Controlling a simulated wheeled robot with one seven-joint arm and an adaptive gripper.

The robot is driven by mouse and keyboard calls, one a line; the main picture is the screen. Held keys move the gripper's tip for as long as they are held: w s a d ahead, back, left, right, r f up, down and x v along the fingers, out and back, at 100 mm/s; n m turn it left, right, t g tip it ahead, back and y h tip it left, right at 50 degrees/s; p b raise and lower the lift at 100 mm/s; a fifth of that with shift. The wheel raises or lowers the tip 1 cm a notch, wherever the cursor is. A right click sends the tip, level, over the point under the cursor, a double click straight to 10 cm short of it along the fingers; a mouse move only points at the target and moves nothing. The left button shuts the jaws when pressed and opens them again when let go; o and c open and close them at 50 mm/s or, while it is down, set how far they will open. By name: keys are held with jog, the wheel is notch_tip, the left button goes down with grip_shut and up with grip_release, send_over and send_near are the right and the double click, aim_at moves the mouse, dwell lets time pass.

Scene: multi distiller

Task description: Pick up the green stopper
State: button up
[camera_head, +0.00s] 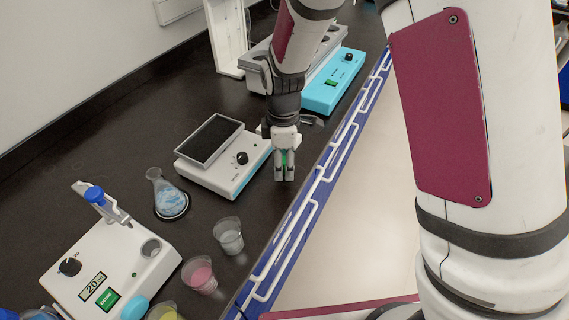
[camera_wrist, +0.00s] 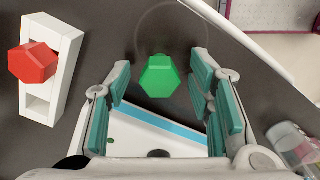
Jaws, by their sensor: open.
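The green stopper (camera_wrist: 159,77) is a hexagonal cap in the wrist view, between my fingers and apart from both. A faint clear ring, perhaps glassware, shows around it. My gripper (camera_wrist: 160,82) is open, with one teal-padded finger on each side of the stopper. In the head view my gripper (camera_head: 285,178) points down over the black bench near its front edge, beside a white balance. A patch of green shows between the fingers there, but I cannot tell whether it is the stopper.
A red hexagonal stopper (camera_wrist: 33,63) sits on a white stand (camera_wrist: 62,70) at left. The balance (camera_head: 222,155), a flask (camera_head: 166,193), beakers (camera_head: 228,236) and a pipette device (camera_head: 108,262) stand on the bench. A white rail (camera_head: 318,190) runs along its front edge.

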jog(key=shift+f, duration=0.25)
jog(key=c, duration=0.8)
jog(key=shift+c, duration=0.2)
jog(key=shift+r, duration=0.15)
